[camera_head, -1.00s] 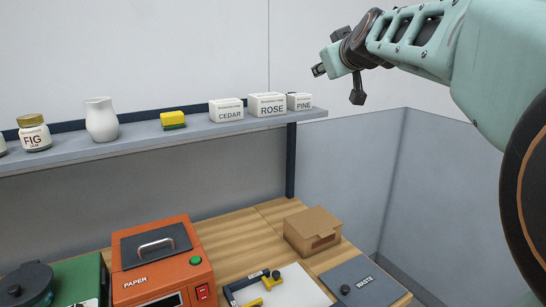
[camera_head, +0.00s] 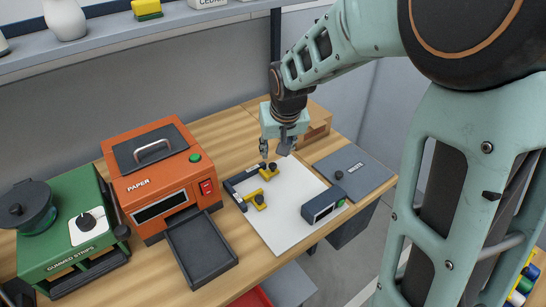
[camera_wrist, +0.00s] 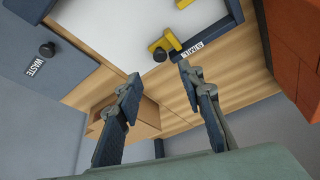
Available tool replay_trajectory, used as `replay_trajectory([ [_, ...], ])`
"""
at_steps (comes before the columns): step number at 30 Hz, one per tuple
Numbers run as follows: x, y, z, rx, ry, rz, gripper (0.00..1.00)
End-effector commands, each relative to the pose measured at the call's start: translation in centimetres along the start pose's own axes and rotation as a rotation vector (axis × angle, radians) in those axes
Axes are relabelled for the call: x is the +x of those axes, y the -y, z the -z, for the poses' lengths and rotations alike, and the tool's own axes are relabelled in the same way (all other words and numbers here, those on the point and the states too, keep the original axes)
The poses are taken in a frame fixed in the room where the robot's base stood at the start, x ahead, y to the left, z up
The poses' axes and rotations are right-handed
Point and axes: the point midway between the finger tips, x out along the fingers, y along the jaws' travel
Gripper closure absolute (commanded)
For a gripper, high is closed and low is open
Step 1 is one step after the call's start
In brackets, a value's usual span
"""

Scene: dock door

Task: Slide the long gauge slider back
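A dark gauge bar (camera_head: 241,178) lies along the back left edge of a white board (camera_head: 283,228). Two yellow sliders with black knobs are at it: a rear one (camera_head: 265,174) and a front one (camera_head: 260,205). I cannot read which is the long one. My gripper (camera_head: 274,154) points down, open and empty, just above and behind the rear slider. In the wrist view, the open fingers (camera_wrist: 158,73) have the rear slider (camera_wrist: 171,38) beyond and between their tips, apart from them.
An orange PAPER machine (camera_head: 150,183) with a dark tray (camera_head: 201,250) stands left of the board. A dark box (camera_head: 323,205) sits on the board's right. A grey WASTE lid (camera_head: 354,172) and a cardboard box (camera_head: 318,118) are right and behind. A shelf (camera_head: 150,33) runs above.

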Motion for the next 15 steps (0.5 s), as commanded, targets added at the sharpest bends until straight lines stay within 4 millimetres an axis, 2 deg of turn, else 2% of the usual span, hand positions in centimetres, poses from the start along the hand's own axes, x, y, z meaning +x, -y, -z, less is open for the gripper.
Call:
replay_trajectory([
  [9, 5.7, 0.1, -0.1, -0.001, 0.002, 0.002, 0.65],
  [15, 8.0, 0.1, 0.0, 0.000, 0.000, 0.001, 0.65],
])
